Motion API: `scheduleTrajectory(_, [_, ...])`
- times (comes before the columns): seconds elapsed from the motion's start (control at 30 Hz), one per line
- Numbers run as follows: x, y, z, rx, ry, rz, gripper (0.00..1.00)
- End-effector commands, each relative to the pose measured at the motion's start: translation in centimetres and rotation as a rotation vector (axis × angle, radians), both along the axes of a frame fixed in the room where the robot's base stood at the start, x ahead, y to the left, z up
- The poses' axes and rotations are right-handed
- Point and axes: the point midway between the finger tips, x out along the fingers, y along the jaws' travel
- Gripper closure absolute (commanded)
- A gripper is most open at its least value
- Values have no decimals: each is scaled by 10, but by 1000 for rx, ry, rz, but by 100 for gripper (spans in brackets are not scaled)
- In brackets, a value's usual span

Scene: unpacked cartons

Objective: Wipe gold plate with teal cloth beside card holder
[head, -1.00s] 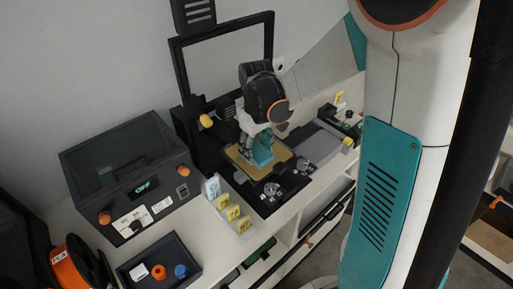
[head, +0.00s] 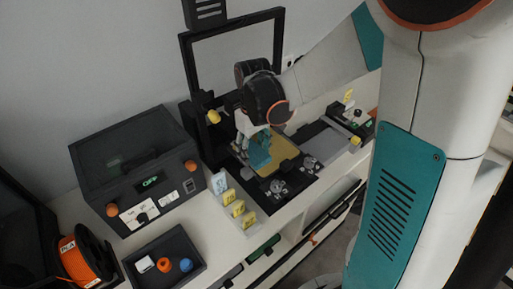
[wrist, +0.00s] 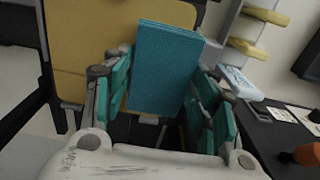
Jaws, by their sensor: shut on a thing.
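The gold plate (head: 287,152) lies flat on the black printer bed in the head view, and part of it shows in the wrist view (wrist: 75,35). My gripper (head: 255,148) is shut on the teal cloth (head: 260,157), at the plate's left end, next to the printer's upright. In the wrist view the cloth (wrist: 165,65) stands between the teal-padded fingers of my gripper (wrist: 160,95). Whether the cloth touches the plate is hard to tell.
A dark box machine (head: 135,170) with orange knobs stands to the left. In front of it are a black tray (head: 195,252) with small parts and an orange spool (head: 82,262). The printer's black frame (head: 190,85) rises close behind my gripper. Knobs (head: 278,188) sit at the bed's front.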

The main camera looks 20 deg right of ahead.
Motion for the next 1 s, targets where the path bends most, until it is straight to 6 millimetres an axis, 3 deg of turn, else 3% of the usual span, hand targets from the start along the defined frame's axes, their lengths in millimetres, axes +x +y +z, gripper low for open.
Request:
scheduleTrajectory(0.5, [1, -3, 50, -5, -3, -2, 69])
scheduleTrajectory(1.0, [1, -3, 57, -5, -3, -3, 69])
